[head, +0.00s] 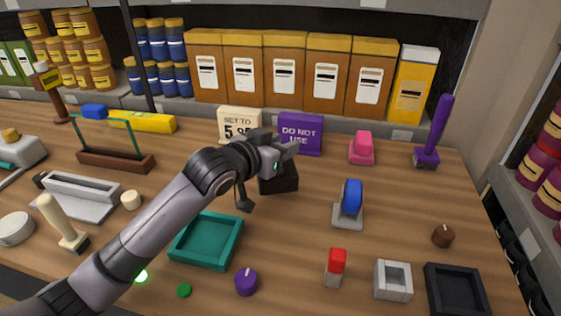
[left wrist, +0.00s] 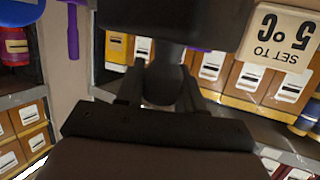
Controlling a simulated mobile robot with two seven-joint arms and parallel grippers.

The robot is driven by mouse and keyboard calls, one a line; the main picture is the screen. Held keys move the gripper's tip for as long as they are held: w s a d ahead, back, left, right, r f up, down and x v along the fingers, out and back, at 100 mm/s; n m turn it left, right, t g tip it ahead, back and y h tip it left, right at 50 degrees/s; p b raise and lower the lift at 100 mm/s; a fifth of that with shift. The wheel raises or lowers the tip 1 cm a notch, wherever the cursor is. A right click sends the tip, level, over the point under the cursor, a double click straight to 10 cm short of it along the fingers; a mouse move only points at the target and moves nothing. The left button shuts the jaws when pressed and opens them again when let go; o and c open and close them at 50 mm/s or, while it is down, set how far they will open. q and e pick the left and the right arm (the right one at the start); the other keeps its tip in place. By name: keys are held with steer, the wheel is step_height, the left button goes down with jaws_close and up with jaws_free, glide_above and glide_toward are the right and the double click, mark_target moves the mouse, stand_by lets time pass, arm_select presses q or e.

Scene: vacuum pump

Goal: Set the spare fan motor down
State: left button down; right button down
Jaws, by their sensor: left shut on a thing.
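My left gripper (head: 286,151) is over the back middle of the wooden table, in front of the two signs. It is shut on a dark blocky thing (head: 278,180), which I take to be the spare fan motor. The block is just below the fingers; I cannot tell whether it touches the table. In the left wrist view, a grey neck sits between the two fingers (left wrist: 162,92), with the motor's dark body (left wrist: 178,18) filling the top middle. A small dark piece (head: 244,201) hangs below the wrist; I cannot tell what it belongs to. My right gripper is not in view.
Behind stand a cream sign (head: 240,124) and a purple "DO NOT USE" sign (head: 300,133). A blue-and-grey part (head: 349,203) stands to the right. A teal tray (head: 234,226) is nearer, left of centre. A black tray (head: 483,292) is front right. Bare table lies right of the block.

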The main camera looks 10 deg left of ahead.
arm_select(q)
steer(key=shift+f, duration=1.95)
steer(key=c, duration=0.7)
jaws_free()
steer(key=shift+f, duration=0.25)
steer(key=shift+r, duration=0.2)
steer(key=v, duration=1.2)
